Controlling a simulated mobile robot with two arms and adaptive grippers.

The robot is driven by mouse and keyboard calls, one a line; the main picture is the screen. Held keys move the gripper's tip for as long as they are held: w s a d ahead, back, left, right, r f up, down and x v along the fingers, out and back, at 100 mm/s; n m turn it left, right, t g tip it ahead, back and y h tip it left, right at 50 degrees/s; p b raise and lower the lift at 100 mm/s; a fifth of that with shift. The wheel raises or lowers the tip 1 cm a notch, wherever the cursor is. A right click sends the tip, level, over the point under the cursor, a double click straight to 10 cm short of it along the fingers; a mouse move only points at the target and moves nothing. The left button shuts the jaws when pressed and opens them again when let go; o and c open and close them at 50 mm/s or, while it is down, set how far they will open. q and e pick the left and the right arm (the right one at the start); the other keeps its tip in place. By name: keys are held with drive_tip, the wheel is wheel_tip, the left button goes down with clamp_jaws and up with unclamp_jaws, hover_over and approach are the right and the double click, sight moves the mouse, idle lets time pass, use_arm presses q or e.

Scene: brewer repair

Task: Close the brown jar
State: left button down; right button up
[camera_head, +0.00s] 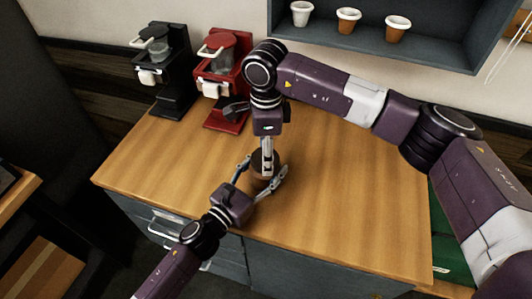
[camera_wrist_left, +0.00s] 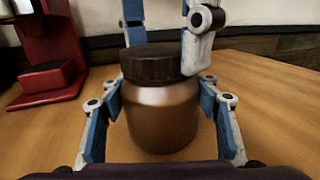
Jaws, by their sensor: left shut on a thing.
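The brown jar (camera_head: 262,184) stands on the wooden counter near its front edge. My left gripper (camera_head: 262,178) is shut on the jar's body, one finger on each side, as the left wrist view also shows around the jar (camera_wrist_left: 160,115). The dark brown lid (camera_wrist_left: 158,62) sits on top of the jar. My right gripper (camera_head: 267,168) points down from above at the lid. Its fingertips are apart, one at the front right of the lid and one behind its left part. Whether they press on the lid is unclear.
A black brewer (camera_head: 170,75) and a red brewer (camera_head: 222,75) stand at the counter's back left. A dark shelf with several cups (camera_head: 348,20) hangs on the wall. The counter's right part (camera_head: 350,200) is clear.

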use_arm(q)
drive_tip(key=shift+w, duration=0.1)
use_arm(e)
drive_tip(key=m, duration=0.5)
drive_tip(key=shift+s+a+f, duration=0.1)
drive_tip(key=shift+s, duration=0.1)
drive_tip(key=o, duration=1.3)
drive_tip(key=shift+w+r, duration=0.15)
drive_tip(key=shift+r, duration=0.4)
wheel_tip(320, 180, up, 4)
drive_tip(key=shift+f, duration=0.25)
drive_tip(key=shift+c, duration=0.6)
